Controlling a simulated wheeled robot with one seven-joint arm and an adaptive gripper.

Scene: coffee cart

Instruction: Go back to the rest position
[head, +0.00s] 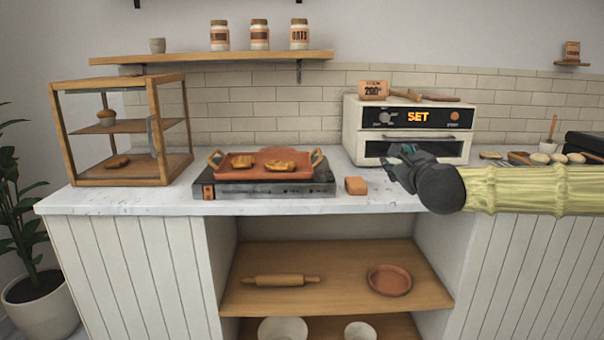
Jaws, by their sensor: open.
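My gripper (398,163) is open and reaches in from the right over the front of the marble counter (130,201). It is in front of the white oven (358,133), whose display reads SET. I see nothing held between its fingers. A terracotta tray (217,170) with two handles sits on the black hot plate (265,190) to the left of my gripper. Two browned pieces of food (281,166) lie on the tray. A small terracotta block (356,186) lies on the counter between the hot plate and my gripper.
A wooden display case (153,112) with pastries stands at the counter's left. Several pale round pieces (558,158) lie at the right, behind my arm. A rolling pin (281,280) and a terracotta dish (389,280) are on the shelf below. A plant (20,215) stands at the far left.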

